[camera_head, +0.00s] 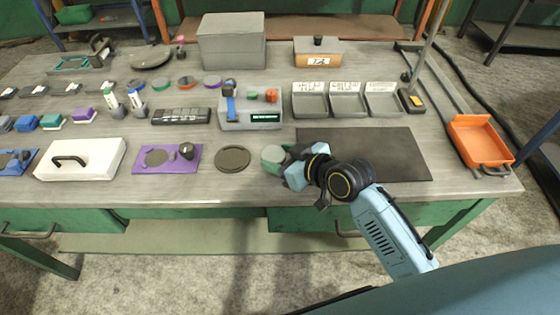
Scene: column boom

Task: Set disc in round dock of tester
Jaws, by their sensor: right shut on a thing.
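My right gripper (284,158) comes in from the lower right and is shut on a small round disc (271,154) with a pale green top. It holds the disc at the front middle of the bench; I cannot tell whether it touches the bench top. The tester looks to be the grey box (236,124) behind it, with a small green display, a blue lever and an orange knob. Its round dock is not clear at this size. My left gripper is not in view.
A dark round pad (233,158) lies just left of the held disc. Left of it is a purple plate (140,163) with a black knob. A dark mat (400,150) lies under my right arm. Three labelled grey trays (346,116) stand behind it. More small discs (187,83) stand further back.

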